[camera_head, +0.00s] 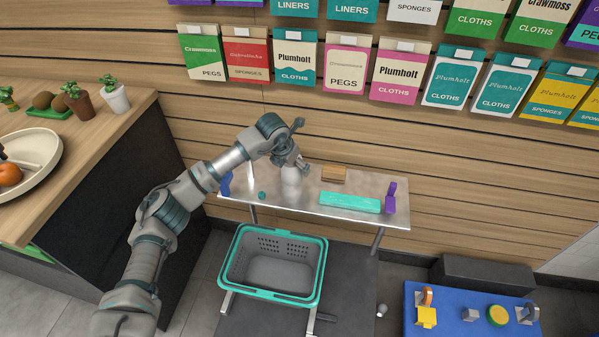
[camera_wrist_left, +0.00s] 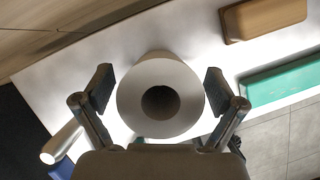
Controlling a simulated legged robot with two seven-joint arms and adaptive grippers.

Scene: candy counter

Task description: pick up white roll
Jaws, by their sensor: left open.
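The white roll (camera_head: 291,181) stands upright on the metal side table (camera_head: 312,203). In the left wrist view I look down on the white roll (camera_wrist_left: 133,97), with its dark core hole facing me. My left gripper (camera_head: 297,166) is directly above the roll. In the wrist view its open fingers (camera_wrist_left: 160,92) are on either side of the roll, with a gap at each side. The roll's lower part is hidden in the wrist view. My right gripper is in neither view.
A brown block (camera_head: 334,174), a teal package (camera_head: 350,202) and a purple item (camera_head: 390,198) lie to the roll's right. A small teal item (camera_head: 262,195) and a blue item (camera_head: 225,184) are to its left. A grey basket with a teal rim (camera_head: 274,230) stands in front, below the table.

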